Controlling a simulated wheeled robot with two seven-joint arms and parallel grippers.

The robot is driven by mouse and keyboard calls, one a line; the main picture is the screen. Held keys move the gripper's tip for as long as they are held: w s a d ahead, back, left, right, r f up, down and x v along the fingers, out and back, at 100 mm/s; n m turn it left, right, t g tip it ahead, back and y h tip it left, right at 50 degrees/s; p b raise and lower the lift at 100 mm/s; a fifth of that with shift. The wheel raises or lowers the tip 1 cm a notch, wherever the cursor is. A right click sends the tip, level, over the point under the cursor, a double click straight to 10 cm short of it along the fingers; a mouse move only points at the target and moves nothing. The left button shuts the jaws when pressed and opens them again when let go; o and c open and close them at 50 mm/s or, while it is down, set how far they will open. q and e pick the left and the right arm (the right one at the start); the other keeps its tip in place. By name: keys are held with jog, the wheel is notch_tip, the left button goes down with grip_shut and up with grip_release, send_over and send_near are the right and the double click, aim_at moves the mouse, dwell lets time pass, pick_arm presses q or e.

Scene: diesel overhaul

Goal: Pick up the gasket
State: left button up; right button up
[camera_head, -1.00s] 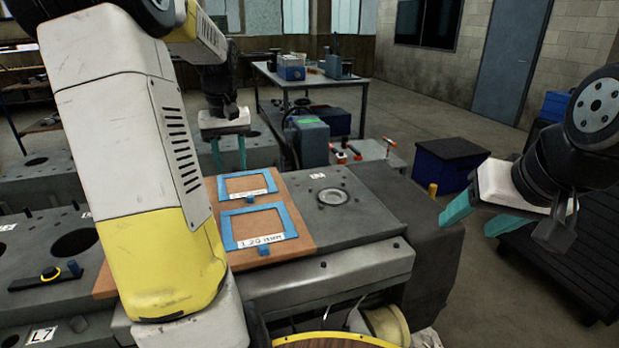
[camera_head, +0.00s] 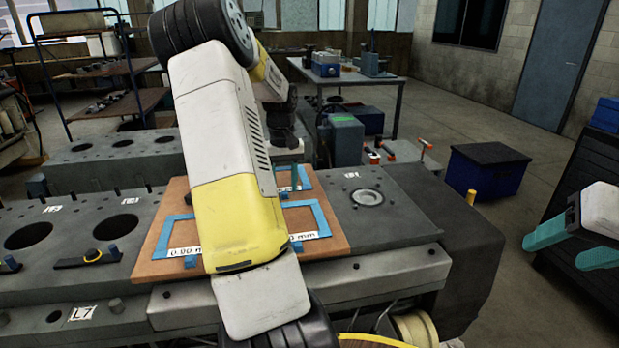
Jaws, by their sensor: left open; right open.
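Blue rectangular frame gaskets lie flat on a brown board (camera_head: 150,268) on the engine block. One gasket (camera_head: 325,218) shows its right part beside a label ending in "mm". Another gasket (camera_head: 165,232) shows only its left edge, and a third (camera_head: 305,178) lies at the back right. My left arm covers the middle of the board. My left gripper (camera_head: 294,177) is mostly hidden behind that arm; one teal finger shows over the back gasket, and I cannot tell whether it touches. My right gripper (camera_head: 572,246) is open and empty at the far right, away from the board.
The grey block top (camera_head: 395,215) right of the board has a round metal ring (camera_head: 367,197). A blue bin (camera_head: 487,172) stands on the floor at the right, and a workbench (camera_head: 350,78) stands behind.

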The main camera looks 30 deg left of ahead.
pick_arm(q)
jog(key=shift+f, duration=0.6)
grip_shut()
dwell(1.0)
